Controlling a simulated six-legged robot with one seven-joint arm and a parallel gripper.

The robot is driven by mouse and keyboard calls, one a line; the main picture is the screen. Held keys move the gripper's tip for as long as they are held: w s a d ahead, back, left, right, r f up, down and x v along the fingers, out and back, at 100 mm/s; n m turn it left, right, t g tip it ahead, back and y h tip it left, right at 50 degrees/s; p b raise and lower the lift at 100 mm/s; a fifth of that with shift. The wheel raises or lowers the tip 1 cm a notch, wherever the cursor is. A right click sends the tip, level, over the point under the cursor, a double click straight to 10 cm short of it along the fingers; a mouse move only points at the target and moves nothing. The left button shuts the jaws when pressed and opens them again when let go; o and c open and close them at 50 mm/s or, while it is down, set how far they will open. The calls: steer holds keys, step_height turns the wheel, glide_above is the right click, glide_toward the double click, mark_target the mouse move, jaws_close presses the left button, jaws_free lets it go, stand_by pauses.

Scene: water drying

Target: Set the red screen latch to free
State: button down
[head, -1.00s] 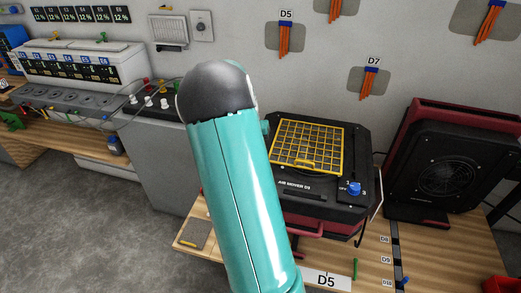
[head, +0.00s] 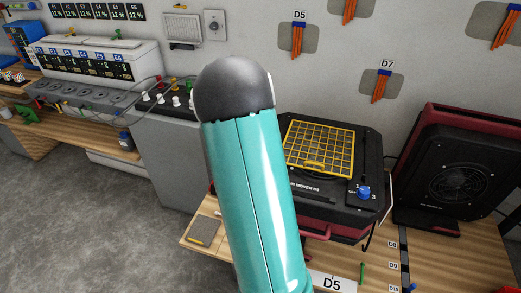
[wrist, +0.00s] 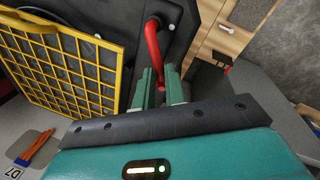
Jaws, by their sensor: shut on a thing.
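The red screen latch (wrist: 153,45) shows in the wrist view as a curved red bar on the dark casing, beside the yellow grid screen (wrist: 60,62). My gripper (wrist: 161,82) has its two teal fingers closed about the near end of the red bar. The fingers hide part of that end. In the head view the yellow screen (head: 319,147) lies on top of the black and red air mover (head: 310,197). My arm blocks the machine's left side there, so the latch and gripper are hidden.
A blue knob (head: 364,192) sits at the machine's front right corner. A black and red fan unit (head: 455,170) stands to the right. A small flat pad (head: 204,230) lies on the bench at left. Grey floor (head: 90,215) is open at lower left.

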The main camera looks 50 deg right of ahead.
steer(key=shift+w+r, duration=0.1)
steer(key=c, duration=1.5)
jaws_free()
steer(key=shift+o, duration=0.2)
step_height(320, 180, up, 14)
steer(key=w+a, duration=0.1)
steer(key=a, duration=0.1)
steer(key=shift+w+a+f, duration=0.15)
steer(key=shift+w+f, duration=0.1)
